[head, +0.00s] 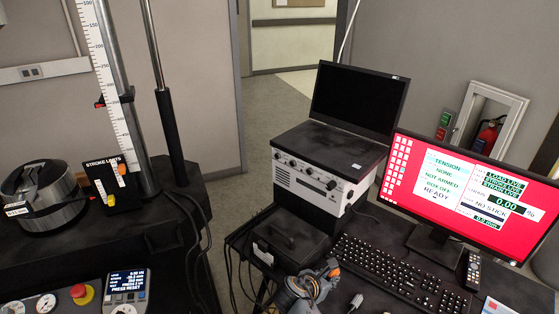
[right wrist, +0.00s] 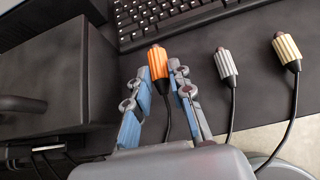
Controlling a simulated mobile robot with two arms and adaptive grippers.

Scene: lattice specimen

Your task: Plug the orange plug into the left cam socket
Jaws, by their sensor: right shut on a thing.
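The orange plug (right wrist: 157,66) is ribbed, with a dark tip and a black cable. My right gripper (right wrist: 161,76) is shut on it, with its tip pointing away from my wrist. In the head view the right gripper (head: 322,276) is low over the desk, and a little of the orange plug (head: 333,272) shows at the fingertips. I cannot make out which fitting is the left cam socket. A black "STROKE LIMITS" box (head: 113,190) with orange and yellow parts stands at the left, and a white instrument (head: 318,183) has round dark fittings on its front. My left gripper is not in view.
A silver plug (right wrist: 225,65) and a gold plug (right wrist: 286,50) lie right of the gripper. A black case (head: 290,236), a keyboard (head: 388,272) and a red monitor (head: 418,190) crowd the desk. A metal column rises at the left, beyond a gap.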

